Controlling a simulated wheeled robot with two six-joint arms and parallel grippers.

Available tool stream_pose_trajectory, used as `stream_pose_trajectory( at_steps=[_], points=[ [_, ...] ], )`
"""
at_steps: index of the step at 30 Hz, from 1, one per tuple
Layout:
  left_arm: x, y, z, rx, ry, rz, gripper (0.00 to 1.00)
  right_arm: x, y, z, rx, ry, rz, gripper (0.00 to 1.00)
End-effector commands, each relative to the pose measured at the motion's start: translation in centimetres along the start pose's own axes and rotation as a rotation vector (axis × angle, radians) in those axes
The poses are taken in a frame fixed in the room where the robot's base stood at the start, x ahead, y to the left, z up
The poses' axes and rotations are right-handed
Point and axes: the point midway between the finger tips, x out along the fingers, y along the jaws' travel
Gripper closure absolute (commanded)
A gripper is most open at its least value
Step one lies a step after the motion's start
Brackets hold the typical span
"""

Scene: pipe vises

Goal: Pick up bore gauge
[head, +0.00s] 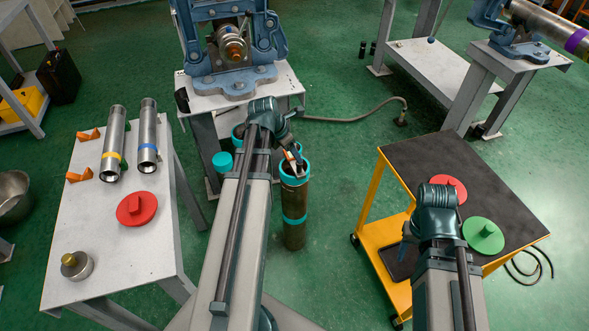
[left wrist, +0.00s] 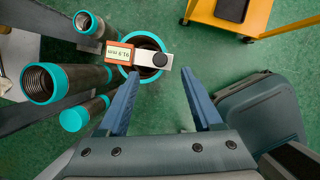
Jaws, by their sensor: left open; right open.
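The bore gauge (left wrist: 119,54) has an orange-brown body, a display reading about 91.9 mm and a pale metal arm with a black knob. It lies across the mouth of an upright brown pipe (head: 294,228) with teal bands. In the head view the bore gauge (head: 291,157) shows small and is partly covered by my gripper. My left gripper (left wrist: 160,73) is open, with nothing between its blue fingers; the knob lies just beyond the gap between the tips. My right gripper (head: 408,238) is beside the yellow cart, mostly hidden by its own arm, and holds nothing visible.
Other teal-ended pipes (left wrist: 41,84) stand close to the gauge's pipe. A blue vise (head: 235,75) on a stand is behind. A grey table (head: 115,235) with metal tubes is at left. A yellow cart (head: 375,222) with red and green discs is at right.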

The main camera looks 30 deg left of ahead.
Motion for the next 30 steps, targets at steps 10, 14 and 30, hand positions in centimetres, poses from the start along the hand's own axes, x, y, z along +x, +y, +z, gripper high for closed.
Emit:
stream_pose_trajectory(
  at_steps=[10,14,30],
  points=[
    [3.4,0.0,0.0,-0.001,0.000,0.000,0.33,3.1,-0.3,-0.2,0.000,0.000,0.000,0.50],
    [3.4,0.0,0.0,0.000,0.000,0.000,0.33,3.2,-0.3,-0.2,0.000,0.000,0.000,0.50],
    [8.7,0.0,-0.2,0.000,0.000,0.001,0.33,8.0,-0.8,-0.5,0.000,0.000,0.000,0.50]
  ],
)
